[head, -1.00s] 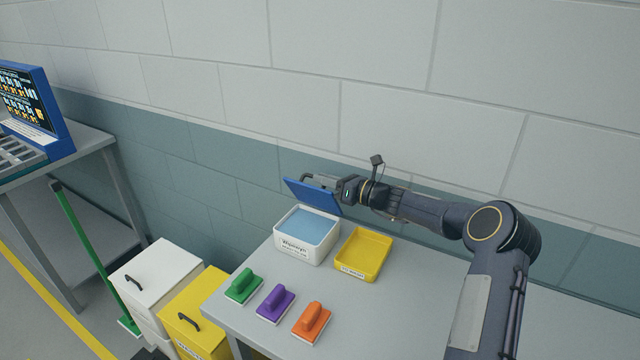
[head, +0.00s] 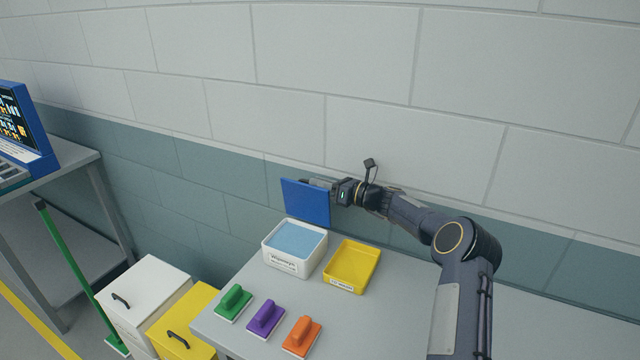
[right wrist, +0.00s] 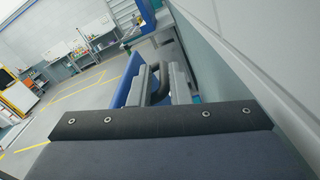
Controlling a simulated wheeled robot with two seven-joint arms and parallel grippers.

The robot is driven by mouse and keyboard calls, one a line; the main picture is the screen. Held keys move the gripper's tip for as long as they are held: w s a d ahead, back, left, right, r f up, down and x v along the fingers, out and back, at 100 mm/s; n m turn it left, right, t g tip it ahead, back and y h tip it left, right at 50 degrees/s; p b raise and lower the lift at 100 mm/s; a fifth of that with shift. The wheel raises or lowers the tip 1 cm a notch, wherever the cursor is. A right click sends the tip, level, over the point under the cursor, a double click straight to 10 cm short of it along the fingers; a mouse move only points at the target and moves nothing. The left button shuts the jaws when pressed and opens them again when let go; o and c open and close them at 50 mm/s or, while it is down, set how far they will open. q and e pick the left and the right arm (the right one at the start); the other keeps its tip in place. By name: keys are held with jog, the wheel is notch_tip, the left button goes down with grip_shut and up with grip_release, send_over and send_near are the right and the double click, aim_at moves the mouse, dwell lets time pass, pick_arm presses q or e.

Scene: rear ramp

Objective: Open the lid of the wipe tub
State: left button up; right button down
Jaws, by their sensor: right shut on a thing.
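The white wipe tub (head: 287,262) stands on the grey table, with pale blue wipes (head: 296,239) showing in its open top. Its blue lid (head: 306,203) stands about upright at the tub's back edge, near the wall. My right gripper (head: 322,184) is at the lid's upper right, behind it. In the right wrist view, the fingers (right wrist: 158,84) are shut on the lid's dark handle (right wrist: 157,92), and the blue lid (right wrist: 130,78) shows beside it. The fingertips are partly hidden by the lid in the head view. My left gripper is not in view.
A yellow tray (head: 352,266) sits right of the tub. Green (head: 234,302), purple (head: 266,318) and orange (head: 302,335) scrubbers lie along the table's front. The block wall (head: 400,160) is close behind the lid and arm. The table's right part is clear.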

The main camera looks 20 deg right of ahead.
notch_tip(320, 180, down, 2)
jog(key=shift+s+d, duration=0.1)
jog(key=c, duration=1.5)
grip_release()
jog(key=shift+s+d, duration=0.25)
jog(key=shift+r+b+v, duration=0.25)
jog(key=shift+b+v, duration=0.15)
jog(key=shift+v, duration=0.75)
jog(key=shift+r+b+v, duration=0.25)
jog(key=shift+b+v, duration=0.15)
jog(key=shift+v, duration=0.75)
jog(key=shift+r+b+v, duration=0.25)
jog(key=shift+b+v, duration=0.15)
jog(key=shift+v, duration=0.75)
